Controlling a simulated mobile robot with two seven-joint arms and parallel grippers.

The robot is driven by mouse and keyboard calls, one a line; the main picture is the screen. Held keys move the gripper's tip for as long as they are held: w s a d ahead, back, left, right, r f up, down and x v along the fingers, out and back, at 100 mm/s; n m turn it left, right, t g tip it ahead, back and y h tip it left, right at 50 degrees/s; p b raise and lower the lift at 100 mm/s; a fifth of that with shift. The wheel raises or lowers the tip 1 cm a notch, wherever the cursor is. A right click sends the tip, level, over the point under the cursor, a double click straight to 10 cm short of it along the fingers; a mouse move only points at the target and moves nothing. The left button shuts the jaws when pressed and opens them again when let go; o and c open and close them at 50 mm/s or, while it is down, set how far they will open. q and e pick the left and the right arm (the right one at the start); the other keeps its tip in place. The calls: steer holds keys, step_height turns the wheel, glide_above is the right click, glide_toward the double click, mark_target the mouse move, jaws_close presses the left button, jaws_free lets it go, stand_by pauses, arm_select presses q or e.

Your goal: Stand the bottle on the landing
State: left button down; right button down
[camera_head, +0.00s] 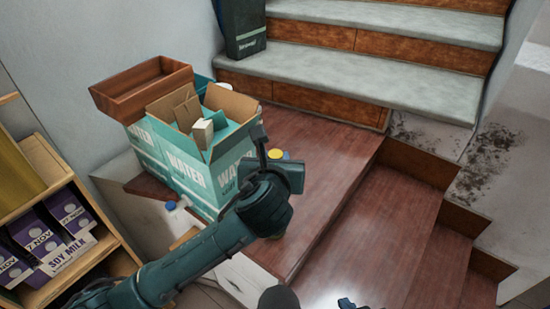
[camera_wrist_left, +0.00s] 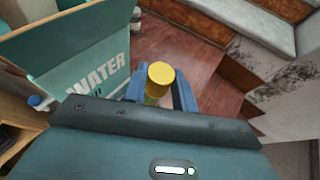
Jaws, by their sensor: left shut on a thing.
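The bottle shows its yellow cap (camera_wrist_left: 161,74) between my left gripper's blue fingers (camera_wrist_left: 160,92) in the left wrist view. In the head view the yellow cap (camera_head: 276,154) peeks out beside the left gripper (camera_head: 284,165), and the body is mostly hidden. My left gripper is shut on the bottle, above the reddish-brown wooden landing (camera_head: 335,150), just right of the water box. Whether the bottle's base touches the landing is hidden. A small blue part at the bottom edge of the head view appears to be my right gripper (camera_head: 346,303); its jaws cannot be made out.
A teal water box (camera_head: 176,170) with open flaps and a brown wooden crate (camera_head: 140,88) stand left. A blue-capped item (camera_head: 171,205) is beside the box. Steps descend right; grey-topped stairs (camera_head: 370,70) rise behind. A shelf of soy milk cartons (camera_head: 62,225) is left.

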arm_select(q)
steer(key=shift+r, duration=0.1)
steer(key=c, duration=1.5)
jaws_free()
steer(key=shift+f, duration=0.25)
steer(key=shift+c, duration=0.2)
steer(key=o, duration=0.4)
steer(key=shift+r, duration=0.1)
steer(key=shift+s+r, duration=0.2)
steer(key=v, duration=1.1)
steer(key=shift+s+r, duration=0.1)
steer(key=shift+s, duration=0.15)
